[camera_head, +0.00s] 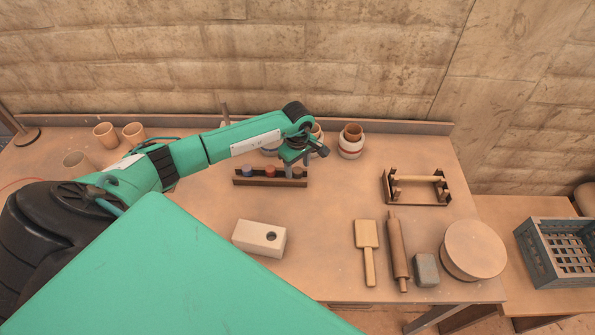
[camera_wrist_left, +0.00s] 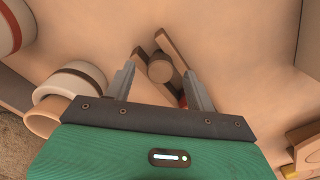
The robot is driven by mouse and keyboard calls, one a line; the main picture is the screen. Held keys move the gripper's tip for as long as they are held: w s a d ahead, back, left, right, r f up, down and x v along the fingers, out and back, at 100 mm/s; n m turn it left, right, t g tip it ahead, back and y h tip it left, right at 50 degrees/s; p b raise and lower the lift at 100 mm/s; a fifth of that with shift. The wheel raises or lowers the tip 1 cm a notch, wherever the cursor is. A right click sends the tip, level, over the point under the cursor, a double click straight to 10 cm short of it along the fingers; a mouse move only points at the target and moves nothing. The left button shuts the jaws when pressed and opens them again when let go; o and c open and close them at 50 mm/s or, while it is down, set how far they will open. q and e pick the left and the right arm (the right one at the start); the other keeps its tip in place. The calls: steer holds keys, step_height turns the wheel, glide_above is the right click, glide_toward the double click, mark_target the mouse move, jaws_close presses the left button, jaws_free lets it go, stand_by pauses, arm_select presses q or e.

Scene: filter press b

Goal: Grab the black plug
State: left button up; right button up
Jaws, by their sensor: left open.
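A dark wooden rack (camera_head: 270,182) stands on the table with a blue-topped plug (camera_head: 248,173) and a red-topped plug (camera_head: 271,174) in it. In the left wrist view a round brown plug top (camera_wrist_left: 160,68) shows between my fingers, with the rack (camera_wrist_left: 172,43) around it. I see no clearly black plug; this brownish one is at the rack's right end. My left gripper (camera_wrist_left: 160,72) is open, its fingers on either side of that plug. In the head view my left gripper (camera_head: 298,163) is above the rack's right end. My right gripper is not in view.
Banded jars (camera_head: 351,145) stand behind and right. A small wooden frame (camera_head: 418,188), paddle (camera_head: 367,240), rolling pin (camera_head: 398,250) and round disc (camera_head: 473,250) are right. Cups (camera_head: 105,135) stand left.

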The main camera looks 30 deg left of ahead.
arm_select(q)
steer(key=c, duration=1)
steer(key=shift+c, duration=0.2)
